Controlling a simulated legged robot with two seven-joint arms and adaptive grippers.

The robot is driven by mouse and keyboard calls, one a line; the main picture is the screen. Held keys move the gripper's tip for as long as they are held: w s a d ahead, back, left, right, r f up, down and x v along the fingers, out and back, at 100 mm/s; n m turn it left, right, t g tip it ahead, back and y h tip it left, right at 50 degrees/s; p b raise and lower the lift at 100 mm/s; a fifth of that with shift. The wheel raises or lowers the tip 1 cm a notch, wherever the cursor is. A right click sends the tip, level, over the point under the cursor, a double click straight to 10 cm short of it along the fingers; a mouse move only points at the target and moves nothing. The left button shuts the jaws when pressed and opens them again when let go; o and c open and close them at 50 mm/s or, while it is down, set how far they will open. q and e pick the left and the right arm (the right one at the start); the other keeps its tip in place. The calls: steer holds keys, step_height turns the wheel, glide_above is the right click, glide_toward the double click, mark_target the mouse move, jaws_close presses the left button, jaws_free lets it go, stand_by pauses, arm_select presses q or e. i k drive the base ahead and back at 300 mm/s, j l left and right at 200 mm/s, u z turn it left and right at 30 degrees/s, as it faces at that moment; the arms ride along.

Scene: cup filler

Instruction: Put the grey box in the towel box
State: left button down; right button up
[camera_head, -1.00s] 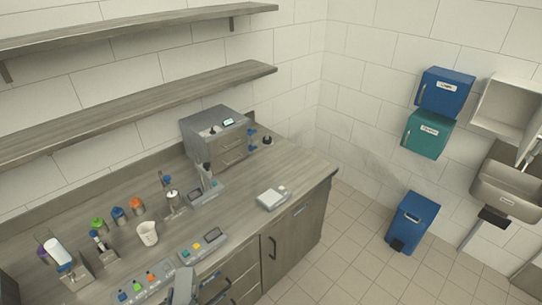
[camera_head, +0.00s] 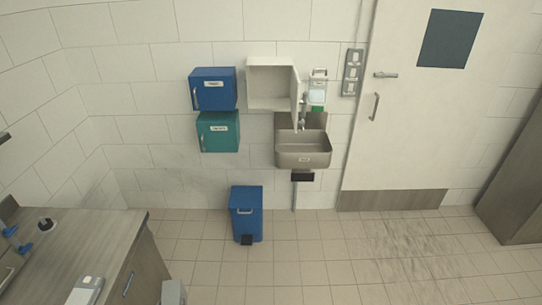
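Three boxes hang on the far wall: a closed blue box (camera_head: 212,94), a closed teal box (camera_head: 218,137) below it, and a white box (camera_head: 268,86) with its door swung open to the right. The blue and teal boxes carry small labels that I cannot read, so I cannot tell which one is the towel box. The open white box looks empty. A light grey block (camera_head: 173,293) is cut off at the bottom edge beside the counter. I cannot tell whether it is the grey box or part of my arm. Neither gripper can be made out.
The wooden counter (camera_head: 72,238) is at the lower left, with a pale device (camera_head: 86,290) near its front edge. A blue pedal bin (camera_head: 247,211) stands below the boxes. A metal sink (camera_head: 303,150) and a white door (camera_head: 410,110) are to the right. The floor ahead is clear.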

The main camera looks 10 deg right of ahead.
mark_target(276, 103)
steer(key=i+l+z, duration=0.3)
steer(key=i, duration=0.6)
steer(key=i+j+z, duration=0.15)
steer(key=i+z, duration=0.15)
steer(key=i, duration=0.6)
